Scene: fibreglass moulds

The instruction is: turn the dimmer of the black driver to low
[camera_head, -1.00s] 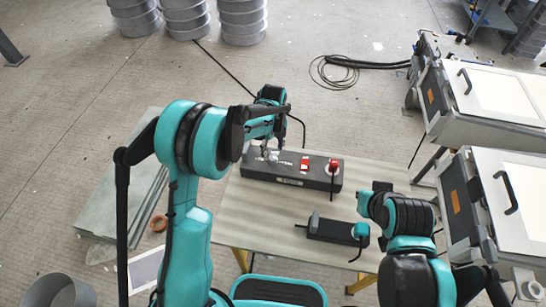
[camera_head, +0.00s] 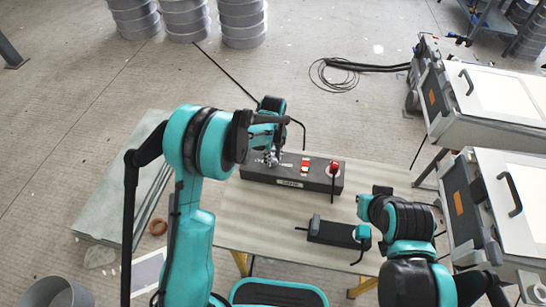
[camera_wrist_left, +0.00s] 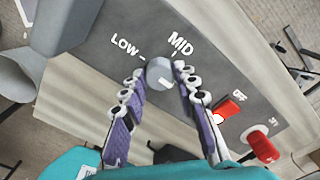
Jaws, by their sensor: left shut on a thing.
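The black driver (camera_head: 262,174) is a long dark box on the table, with a red switch (camera_head: 305,166) and a red knob (camera_head: 334,167) toward its right end. In the left wrist view its top (camera_wrist_left: 225,50) carries the words LOW and MID beside a round grey dimmer knob (camera_wrist_left: 159,71). A pale mark shows on the knob; which label it points to is unclear. My left gripper (camera_head: 271,158) is over the driver's left part. In the left wrist view its two fingers (camera_wrist_left: 158,82) are shut on the dimmer knob, one at each side. My right gripper's fingers do not show.
Grey cabinets (camera_head: 500,190) stand at the right. Slabs (camera_head: 125,190) lie on the floor at the left. A coiled cable (camera_head: 337,72) lies behind the table.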

